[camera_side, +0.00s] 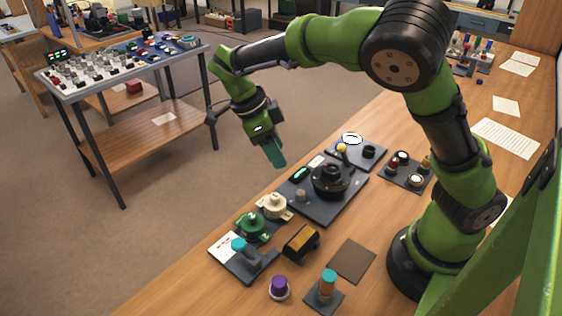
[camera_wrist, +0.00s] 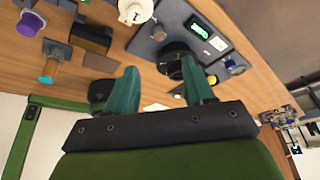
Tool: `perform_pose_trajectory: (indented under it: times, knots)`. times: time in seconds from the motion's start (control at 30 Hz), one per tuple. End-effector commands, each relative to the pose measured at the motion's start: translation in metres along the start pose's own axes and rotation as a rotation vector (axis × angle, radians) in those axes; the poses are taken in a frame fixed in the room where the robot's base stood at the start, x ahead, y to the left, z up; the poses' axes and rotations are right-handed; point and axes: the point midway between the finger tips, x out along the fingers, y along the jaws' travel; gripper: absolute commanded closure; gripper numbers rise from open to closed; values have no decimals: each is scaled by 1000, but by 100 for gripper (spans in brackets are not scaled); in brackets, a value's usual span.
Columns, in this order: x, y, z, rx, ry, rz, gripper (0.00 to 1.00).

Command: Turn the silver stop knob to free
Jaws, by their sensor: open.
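A small grey knob (camera_side: 301,195), which looks like the silver stop knob, stands on a dark plate (camera_side: 318,212) in front of a round black housing (camera_side: 330,180). In the wrist view the knob (camera_wrist: 157,33) is near the plate's edge, beside the housing (camera_wrist: 178,58). How it is turned is too small to tell. My gripper (camera_side: 275,152) hangs in the air to the left of the plate and above it, tilted. In the wrist view its two teal fingers (camera_wrist: 160,88) are apart with nothing held between them. They touch nothing on the bench.
A lit green display (camera_side: 299,174) sits on the same plate. A cream round part (camera_side: 274,205), a green round part (camera_side: 253,227) and a teal-topped handle (camera_side: 239,244) stand in front. A purple knob (camera_side: 279,287) and an orange-teal post (camera_side: 327,287) are nearer.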

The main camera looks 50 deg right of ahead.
Motion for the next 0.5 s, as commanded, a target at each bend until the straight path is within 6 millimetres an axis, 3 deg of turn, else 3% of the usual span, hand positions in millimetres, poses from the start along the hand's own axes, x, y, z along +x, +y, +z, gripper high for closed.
perform_pose_trajectory:
  times: [0.17,0.27,0.5]
  knots:
    - [-34,0,0,-13,-3,-3,47]
    - [-28,-6,2,-185,-6,-29,47]
    - [-8,4,2,-617,-79,-28,47]
